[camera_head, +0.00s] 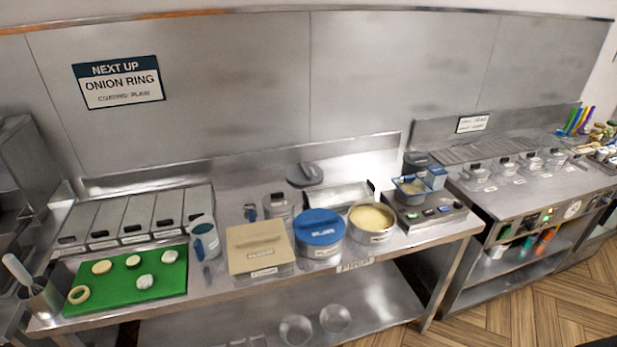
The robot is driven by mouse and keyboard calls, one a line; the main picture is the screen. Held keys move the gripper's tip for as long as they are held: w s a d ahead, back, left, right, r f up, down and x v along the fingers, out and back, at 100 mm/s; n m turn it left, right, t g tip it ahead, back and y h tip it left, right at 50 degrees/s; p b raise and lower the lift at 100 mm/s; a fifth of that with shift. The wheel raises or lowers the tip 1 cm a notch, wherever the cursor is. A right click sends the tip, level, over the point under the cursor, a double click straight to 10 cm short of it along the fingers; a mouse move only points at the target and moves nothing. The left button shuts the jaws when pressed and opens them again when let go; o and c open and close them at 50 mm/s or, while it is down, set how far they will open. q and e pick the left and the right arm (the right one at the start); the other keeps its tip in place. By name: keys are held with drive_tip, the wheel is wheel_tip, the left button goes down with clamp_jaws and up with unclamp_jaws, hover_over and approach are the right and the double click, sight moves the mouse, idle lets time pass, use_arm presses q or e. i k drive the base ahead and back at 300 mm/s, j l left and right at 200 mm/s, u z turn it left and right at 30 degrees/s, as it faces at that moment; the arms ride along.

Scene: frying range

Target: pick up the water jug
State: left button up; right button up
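A pale cylindrical jug (204,240) with a bluish inside, which looks like the water jug, stands upright on the steel counter (225,290). It is between the green board and the tan-lidded box, in front of the row of lidded steel bins. A small blue item, perhaps its handle, shows just below it; I cannot tell whether they are joined. Neither of my grippers is in view, and nothing is touching the jug.
Close by are the green board (172,287) with onion pieces, the tan-lidded box (258,246), a blue-lidded tub (320,230) and a tub of crumbs (371,222). Steel bins (137,215) stand behind. A utensil holder (38,296) is at the left.

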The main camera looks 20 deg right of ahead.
sight(203, 231)
drive_tip(key=i+j+u, duration=0.25)
drive_tip(key=i, duration=0.75)
drive_tip(key=i+l+u, duration=0.3)
drive_tip(key=i, duration=0.7)
drive_tip(key=j, duration=0.1)
